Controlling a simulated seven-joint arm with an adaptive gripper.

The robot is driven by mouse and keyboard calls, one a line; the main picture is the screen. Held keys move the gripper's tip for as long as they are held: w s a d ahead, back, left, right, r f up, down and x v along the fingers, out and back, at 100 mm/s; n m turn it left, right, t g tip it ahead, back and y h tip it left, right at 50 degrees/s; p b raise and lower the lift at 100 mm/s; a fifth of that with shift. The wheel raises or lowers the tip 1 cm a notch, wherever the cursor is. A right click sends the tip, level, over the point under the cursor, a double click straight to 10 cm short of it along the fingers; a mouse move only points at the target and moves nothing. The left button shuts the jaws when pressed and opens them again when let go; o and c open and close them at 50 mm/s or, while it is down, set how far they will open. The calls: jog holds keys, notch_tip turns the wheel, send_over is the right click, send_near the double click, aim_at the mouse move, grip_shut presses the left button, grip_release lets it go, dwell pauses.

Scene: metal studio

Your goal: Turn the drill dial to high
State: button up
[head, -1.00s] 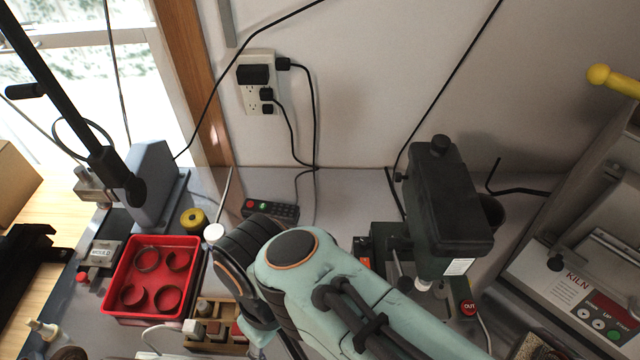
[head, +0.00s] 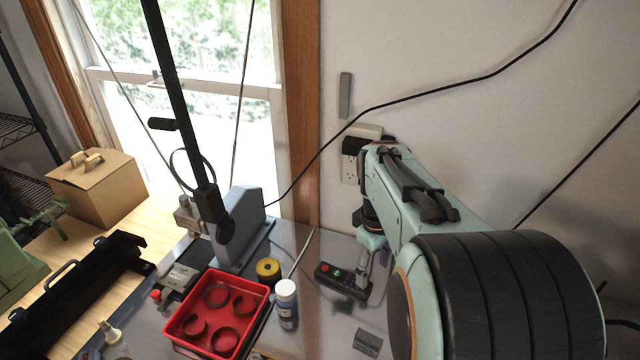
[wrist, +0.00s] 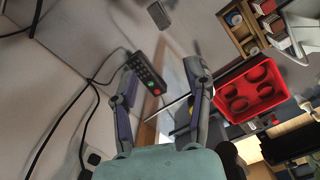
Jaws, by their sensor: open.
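The drill and its dial show in neither current view; the dark drill press stands in the earlier head view only. In the head view my gripper (head: 368,270) points down at the back of the bench, close by a small black control box (head: 343,280) with a red and a green button. In the wrist view my gripper (wrist: 160,70) has its two fingers apart with nothing between the tips. The control box (wrist: 146,74) lies beyond them, near the left finger, and no contact can be made out.
A red tray (head: 218,346) with several rings sits left of the control box. A white-capped bottle (head: 287,308) and a yellow roll (head: 268,268) stand between. A black cable (head: 470,85) crosses the wall.

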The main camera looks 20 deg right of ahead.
jog(key=s+d+f+m+g, duration=0.1)
jog(key=s+d+f, duration=0.1)
jog(key=d+f, duration=0.2)
jog(key=s+d+f+m+g, duration=0.1)
jog(key=d+f+g, duration=0.1)
jog(key=d+f, duration=0.2)
jog(key=s+d+f+m+g, duration=0.1)
jog(key=s+d+f, duration=0.1)
jog(key=d+f, duration=0.2)
jog(key=shift+s+f+y, duration=0.2)
jog(key=shift+f, duration=0.25)
jog(key=shift+s+f+y, duration=0.15)
jog(key=shift+f+y, duration=0.05)
jog(key=shift+f, duration=0.25)
jog(key=x, duration=0.6)
jog(key=shift+r, duration=0.1)
grip_shut()
